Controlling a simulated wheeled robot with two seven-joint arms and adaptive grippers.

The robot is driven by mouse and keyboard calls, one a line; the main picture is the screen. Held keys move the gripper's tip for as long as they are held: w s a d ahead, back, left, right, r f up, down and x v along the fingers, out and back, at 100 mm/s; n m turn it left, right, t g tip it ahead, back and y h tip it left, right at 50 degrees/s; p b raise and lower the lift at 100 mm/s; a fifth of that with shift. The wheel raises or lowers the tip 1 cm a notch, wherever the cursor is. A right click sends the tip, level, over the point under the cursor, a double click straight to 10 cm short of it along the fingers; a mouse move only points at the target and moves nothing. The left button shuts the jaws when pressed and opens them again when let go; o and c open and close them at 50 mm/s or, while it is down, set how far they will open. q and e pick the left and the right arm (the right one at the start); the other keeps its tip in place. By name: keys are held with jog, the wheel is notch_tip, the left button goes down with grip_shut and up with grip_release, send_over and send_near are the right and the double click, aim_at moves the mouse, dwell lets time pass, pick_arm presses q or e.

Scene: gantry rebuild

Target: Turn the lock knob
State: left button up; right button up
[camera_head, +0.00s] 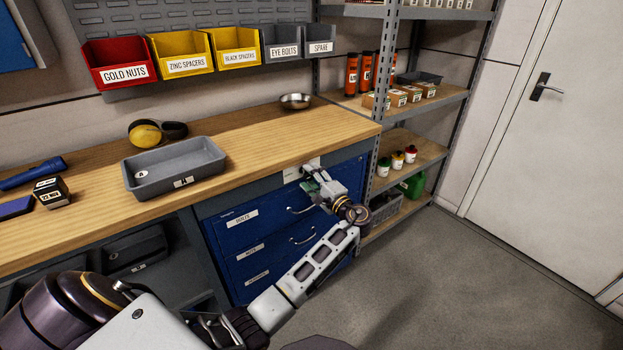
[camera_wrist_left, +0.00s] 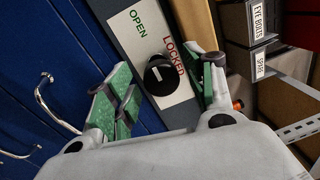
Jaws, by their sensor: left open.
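The lock knob (camera_wrist_left: 160,75) is round and black with a short white mark. It sits on a white plate (camera_wrist_left: 143,24) with a green OPEN label and a red LOCKED label. In the head view the plate (camera_head: 303,170) shows on the bench front above the blue drawers, and my gripper hides the knob. My left gripper (camera_head: 311,187) is open close in front of the plate. In the left wrist view its green-padded fingers (camera_wrist_left: 165,92) stand on either side of the knob, with gaps. I cannot tell how deep they reach. My right gripper is not in view.
Blue drawers (camera_head: 262,240) with metal handles lie below and left of my gripper. A grey shelf rack (camera_head: 388,110) stands close on the right. The wooden bench top (camera_head: 255,142) holds a grey tray (camera_head: 205,157) and a metal bowl (camera_head: 295,100). The floor (camera_head: 450,285) at right is clear.

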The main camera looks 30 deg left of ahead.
pick_arm(q)
jog(key=v, duration=0.7)
jog(key=shift+d, duration=0.2)
dwell(0.9)
